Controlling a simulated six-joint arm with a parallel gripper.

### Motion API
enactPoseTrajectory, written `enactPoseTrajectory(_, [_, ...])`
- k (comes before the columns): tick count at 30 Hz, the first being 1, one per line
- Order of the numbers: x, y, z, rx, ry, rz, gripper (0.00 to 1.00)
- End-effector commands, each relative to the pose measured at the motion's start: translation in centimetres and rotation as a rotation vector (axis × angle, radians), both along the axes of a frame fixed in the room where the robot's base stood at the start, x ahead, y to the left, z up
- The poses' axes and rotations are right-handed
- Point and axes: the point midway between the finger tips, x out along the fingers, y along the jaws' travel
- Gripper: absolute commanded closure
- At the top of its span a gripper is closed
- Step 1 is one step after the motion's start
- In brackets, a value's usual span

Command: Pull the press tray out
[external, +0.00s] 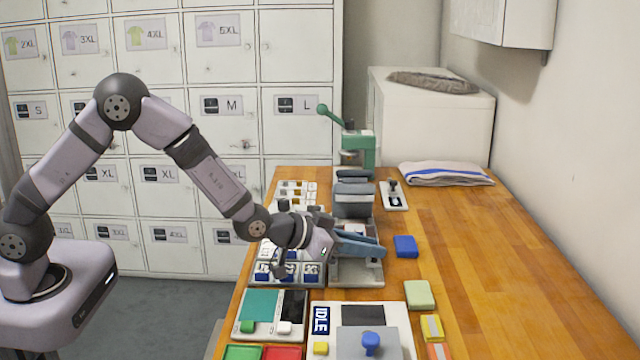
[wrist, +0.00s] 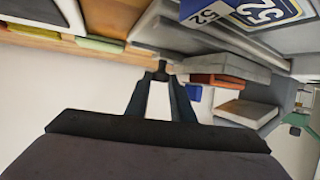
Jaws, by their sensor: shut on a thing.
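The press (external: 353,200) is a grey stacked machine on the wooden bench, with a grey base plate (external: 357,273). My gripper (external: 372,246) reaches across its front from the left, with the blue-grey fingers low over the base. In the wrist view my gripper (wrist: 161,78) is shut on a small dark knob (wrist: 161,66), which I take to be the press tray's handle. A grey edge lies just behind the knob; the fingers hide how the two join. The wrist view also shows the press's grey slabs (wrist: 245,111) with a red-brown layer (wrist: 215,80) between them.
A blue block (external: 405,246) lies right of the press. A green hand press (external: 358,148) stands behind. The bench's right side is clear.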

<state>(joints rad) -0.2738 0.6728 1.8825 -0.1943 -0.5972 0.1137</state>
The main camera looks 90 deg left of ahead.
Motion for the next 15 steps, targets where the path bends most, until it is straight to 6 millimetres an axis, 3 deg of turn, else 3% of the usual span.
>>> enactPoseTrajectory(3, [0.1,-2.9,0.1,0.002,-0.002,-0.007,1.00])
enactPoseTrajectory(6, [0.1,-4.1,0.2,0.004,-0.003,-0.005,1.00])
enactPoseTrajectory(15, [0.0,-4.5,0.2,0.004,-0.002,0.000,1.00])
